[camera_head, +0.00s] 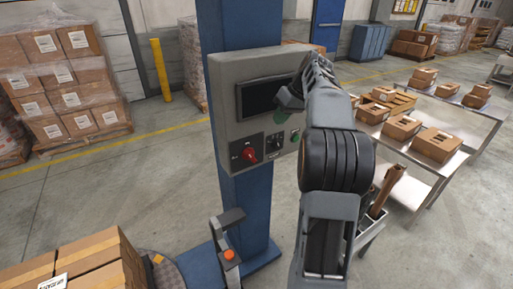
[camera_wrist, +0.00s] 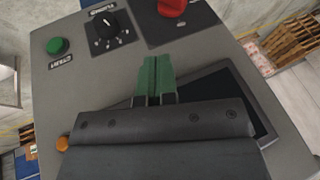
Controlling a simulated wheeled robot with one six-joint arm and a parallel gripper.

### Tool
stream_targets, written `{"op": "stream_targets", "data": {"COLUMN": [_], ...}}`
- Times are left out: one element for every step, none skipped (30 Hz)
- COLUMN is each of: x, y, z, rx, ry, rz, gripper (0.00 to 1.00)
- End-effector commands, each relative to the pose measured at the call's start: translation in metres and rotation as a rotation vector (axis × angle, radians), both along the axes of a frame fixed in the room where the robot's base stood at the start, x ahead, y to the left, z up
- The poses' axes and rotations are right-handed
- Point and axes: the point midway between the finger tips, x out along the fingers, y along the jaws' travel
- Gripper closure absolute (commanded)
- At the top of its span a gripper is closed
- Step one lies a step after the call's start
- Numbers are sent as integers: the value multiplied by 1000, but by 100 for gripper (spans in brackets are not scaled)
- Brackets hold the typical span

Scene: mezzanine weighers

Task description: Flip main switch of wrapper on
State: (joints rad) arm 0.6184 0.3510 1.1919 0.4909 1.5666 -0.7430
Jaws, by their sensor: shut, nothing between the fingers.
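The wrapper's grey control box (camera_head: 226,129) is mounted on a blue column (camera_head: 235,30). Its red rotary main switch (camera_head: 249,154) sits on a dark plate at the lower left of the box face; it also shows at the top of the wrist view (camera_wrist: 172,8). My gripper (camera_wrist: 155,62) has green fingers, shut and empty, in front of the panel between the screen and the switches. The red switch is beyond the fingertips and a little to the right in the wrist view, apart from them. In the head view my arm hides the gripper's tips in part.
A black dial (camera_wrist: 107,31) and a green button (camera_wrist: 58,46) sit beside the switch. A dark screen (camera_head: 262,97) is above them. A steel table (camera_head: 459,158) with cartons stands at the right. Wrapped cartons (camera_head: 62,85) stand at the left. A yellow post (camera_head: 161,70) is behind.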

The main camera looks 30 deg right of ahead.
Motion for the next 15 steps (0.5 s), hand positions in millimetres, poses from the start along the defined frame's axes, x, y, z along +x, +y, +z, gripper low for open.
{"op": "stream_targets", "data": {"x": [0,1,2,2,3,5,6,7,10,11,13,15,17,19,21], "y": [1,1,2,3,4,6,8,10,13,15,17,20,22,24,27], "z": [-1,-2,-5,-7,-10,-15,-19,-23,-30,-35,-40,-47,-52,-57,-64], "rx": [1,1,2,2,3,2,3,3,3,3,3,2,3,3,2], "ry": [0,1,1,2,2,2,3,3,4,3,4,4,4,4,4], "rz": [0,1,1,2,1,0,1,1,3,2,3,2,3,4,2], "gripper": [100,100,100,100,100,100,100,100,100,100,100,100,100,100,100]}}
